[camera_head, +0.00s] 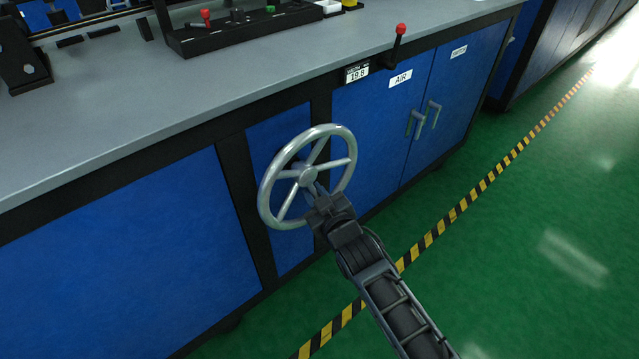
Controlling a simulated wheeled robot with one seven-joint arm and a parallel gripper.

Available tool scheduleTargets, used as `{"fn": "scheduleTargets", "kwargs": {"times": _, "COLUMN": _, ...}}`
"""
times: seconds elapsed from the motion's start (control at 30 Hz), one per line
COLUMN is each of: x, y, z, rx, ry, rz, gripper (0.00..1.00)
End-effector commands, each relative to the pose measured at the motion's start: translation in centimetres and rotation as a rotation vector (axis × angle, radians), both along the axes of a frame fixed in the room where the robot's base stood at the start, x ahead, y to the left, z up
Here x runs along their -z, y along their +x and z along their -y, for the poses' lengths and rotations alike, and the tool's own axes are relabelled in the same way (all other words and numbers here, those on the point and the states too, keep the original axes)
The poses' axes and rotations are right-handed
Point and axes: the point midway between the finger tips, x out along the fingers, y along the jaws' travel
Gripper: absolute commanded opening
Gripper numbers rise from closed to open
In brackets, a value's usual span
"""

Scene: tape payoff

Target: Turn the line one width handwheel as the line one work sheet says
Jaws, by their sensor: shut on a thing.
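The width handwheel (265,197) is a pale grey wheel with several spokes, mounted on the blue front of the bench. My gripper (317,198) is at the wheel's lower right part, between hub and rim, shut on the wheel. The gripper hides part of the wheel there, so I cannot tell exactly which part is between the fingers. A small width display (357,73) on the bench edge above and right of the wheel reads 19.8. No work sheet can be made out in this view.
A red-knobbed lever (397,42) stands at the bench edge above an AIR label (400,78). Cabinet doors with handles (433,113) are to the right. The grey bench top (150,110) carries a black fixture (250,32) at the back. The green floor (520,240) with a yellow-black stripe (440,226) is clear.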

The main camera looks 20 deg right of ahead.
Motion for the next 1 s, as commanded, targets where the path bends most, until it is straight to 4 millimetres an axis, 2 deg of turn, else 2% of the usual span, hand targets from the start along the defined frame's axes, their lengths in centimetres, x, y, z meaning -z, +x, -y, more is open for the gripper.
{"fn": "scheduleTargets", "kwargs": {"times": 0.23, "x": 0.15, "y": -0.24, "z": -0.45, "rx": 0.0, "ry": 0.065, "rz": -0.025, "gripper": 0.0}}
{"fn": "scheduleTargets", "kwargs": {"times": 0.7, "x": 0.31, "y": -0.27, "z": -0.53, "rx": 0.001, "ry": 0.077, "rz": -0.028, "gripper": 0.0}}
{"fn": "scheduleTargets", "kwargs": {"times": 0.73, "x": 0.31, "y": -0.27, "z": -0.53, "rx": 0.001, "ry": 0.077, "rz": -0.028, "gripper": 0.24}}
{"fn": "scheduleTargets", "kwargs": {"times": 0.87, "x": 0.26, "y": -0.24, "z": -0.53, "rx": 0.0, "ry": 0.076, "rz": -0.027, "gripper": 0.37}}
{"fn": "scheduleTargets", "kwargs": {"times": 1.0, "x": 0.2, "y": -0.21, "z": -0.53, "rx": 0.001, "ry": 0.076, "rz": -0.026, "gripper": 0.37}}
